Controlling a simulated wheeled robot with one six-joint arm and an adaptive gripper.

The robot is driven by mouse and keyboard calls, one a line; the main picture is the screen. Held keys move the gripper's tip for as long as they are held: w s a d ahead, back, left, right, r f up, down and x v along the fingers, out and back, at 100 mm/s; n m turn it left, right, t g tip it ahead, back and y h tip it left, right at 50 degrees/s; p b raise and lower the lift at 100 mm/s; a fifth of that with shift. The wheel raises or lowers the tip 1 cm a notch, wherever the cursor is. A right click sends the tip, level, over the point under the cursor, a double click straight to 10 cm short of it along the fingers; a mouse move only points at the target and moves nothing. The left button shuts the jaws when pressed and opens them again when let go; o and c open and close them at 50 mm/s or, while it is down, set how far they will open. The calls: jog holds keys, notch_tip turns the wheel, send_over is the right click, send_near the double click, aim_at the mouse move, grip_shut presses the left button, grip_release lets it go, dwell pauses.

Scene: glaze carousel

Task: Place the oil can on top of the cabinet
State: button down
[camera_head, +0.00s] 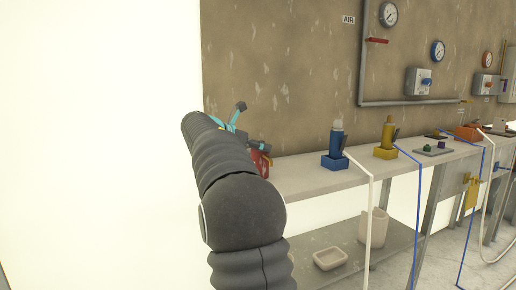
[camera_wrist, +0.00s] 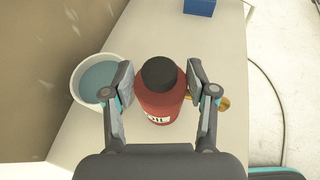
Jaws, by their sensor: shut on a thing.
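The oil can (camera_wrist: 158,101) is a red can with a black cap and a white label with dark lettering. It stands upright in the middle of the wrist view, over the pale bench top. My gripper (camera_wrist: 160,82) is shut on it, one finger on each side near its cap. In the head view my arm hides most of the gripper, and a bit of the red can (camera_head: 262,163) shows at the bench's left end. I cannot tell whether the can's base touches the bench. No cabinet can be made out for certain in either view.
A white bucket of bluish liquid (camera_wrist: 97,78) is close left of the can, and a small brass-coloured thing (camera_wrist: 223,103) is at its right. Blue (camera_head: 335,150) and yellow (camera_head: 386,139) holders stand along the bench (camera_head: 301,181). Hoses hang off its front. A wall rises behind.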

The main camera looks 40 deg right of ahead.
jog(key=shift+f, duration=0.15)
jog(key=shift+c, duration=1.7)
grip_release()
jog(key=shift+r, duration=0.25)
jog(key=v, duration=1.2)
jog(key=shift+p, duration=0.35)
